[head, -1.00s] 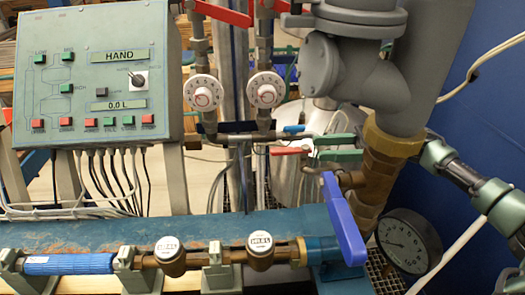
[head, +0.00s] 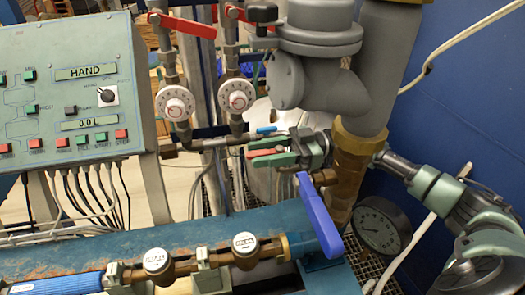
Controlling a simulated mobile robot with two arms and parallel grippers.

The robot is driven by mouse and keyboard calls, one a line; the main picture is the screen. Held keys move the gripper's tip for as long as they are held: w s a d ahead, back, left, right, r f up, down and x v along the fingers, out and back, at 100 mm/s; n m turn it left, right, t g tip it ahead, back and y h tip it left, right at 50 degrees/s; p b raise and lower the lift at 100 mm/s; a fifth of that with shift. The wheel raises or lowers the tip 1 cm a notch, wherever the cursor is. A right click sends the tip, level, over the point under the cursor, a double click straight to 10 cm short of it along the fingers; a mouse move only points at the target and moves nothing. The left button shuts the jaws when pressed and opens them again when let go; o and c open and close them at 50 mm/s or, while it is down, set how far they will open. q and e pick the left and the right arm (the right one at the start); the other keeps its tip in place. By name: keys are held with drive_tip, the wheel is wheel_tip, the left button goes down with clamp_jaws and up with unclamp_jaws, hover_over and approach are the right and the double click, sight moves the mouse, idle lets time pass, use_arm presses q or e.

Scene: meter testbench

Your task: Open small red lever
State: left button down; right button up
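The small red lever (head: 264,153) is on a thin horizontal pipe in the middle of the head view, left of the brass fitting. My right gripper (head: 268,152), with green fingers, reaches in from the right behind the brass pipe. One finger is above the lever and one below it, with a narrow gap, so the lever lies between them. Firm contact cannot be made out. The brass pipe hides part of the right wrist. My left gripper is not in view.
A large blue lever (head: 318,214) stands just in front, below the gripper. A pressure gauge (head: 380,228) and brass pipe (head: 347,170) are close to my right arm. Two larger red levers (head: 182,24) sit above white dials. A control panel (head: 70,85) is at left.

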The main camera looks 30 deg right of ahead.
clamp_jaws()
idle(1.4)
